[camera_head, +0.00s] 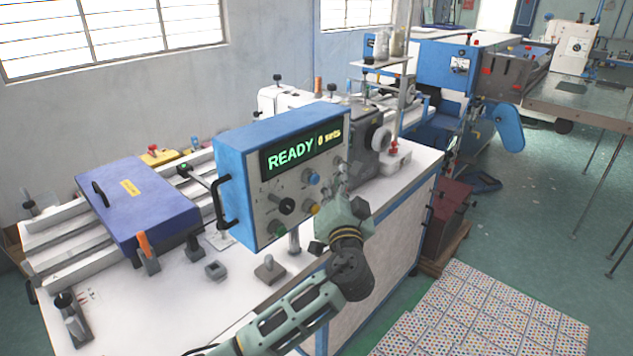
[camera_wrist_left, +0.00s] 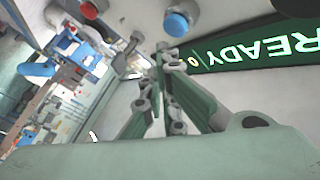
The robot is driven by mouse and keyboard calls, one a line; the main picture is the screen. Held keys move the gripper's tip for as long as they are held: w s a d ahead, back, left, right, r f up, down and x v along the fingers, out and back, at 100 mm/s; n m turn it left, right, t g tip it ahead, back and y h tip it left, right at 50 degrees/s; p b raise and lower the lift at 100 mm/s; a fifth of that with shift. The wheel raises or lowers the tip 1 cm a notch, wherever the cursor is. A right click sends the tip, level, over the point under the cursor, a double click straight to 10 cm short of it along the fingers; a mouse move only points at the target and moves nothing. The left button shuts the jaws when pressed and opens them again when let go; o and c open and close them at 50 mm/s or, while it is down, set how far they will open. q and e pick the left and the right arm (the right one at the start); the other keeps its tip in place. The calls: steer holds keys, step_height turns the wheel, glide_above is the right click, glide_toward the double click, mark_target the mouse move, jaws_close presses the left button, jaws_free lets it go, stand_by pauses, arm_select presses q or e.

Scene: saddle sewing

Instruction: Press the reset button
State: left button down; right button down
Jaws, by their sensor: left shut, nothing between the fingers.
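The blue control box (camera_head: 232,190) stands on the white sewing table, its dark display (camera_head: 300,150) reading "READY 0 sets". Its grey front carries a blue button (camera_head: 313,177), a yellow button (camera_head: 312,209), a green button (camera_head: 278,229) and a black knob (camera_head: 287,206). I cannot read which is the reset button. My left gripper (camera_head: 342,178) is shut and empty, in front of the panel's right side. In the left wrist view its fingertips (camera_wrist_left: 163,52) are close to the blue button (camera_wrist_left: 177,23); contact cannot be told. A red button (camera_wrist_left: 88,8) shows there too. My right gripper is out of view.
A purple-blue cover plate (camera_head: 140,212) with a black handle lies on rails at the left. A sewing machine head (camera_head: 365,135) stands behind the box. Small metal fixtures (camera_head: 269,270) sit on the table front.

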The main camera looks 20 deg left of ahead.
arm_select(q)
steer(key=d, duration=0.2)
steer(key=s+d+b, duration=0.1)
steer(key=d, duration=0.1)
steer(key=shift+s, duration=0.2)
steer(key=shift+f, duration=0.1)
stand_by(0.6)
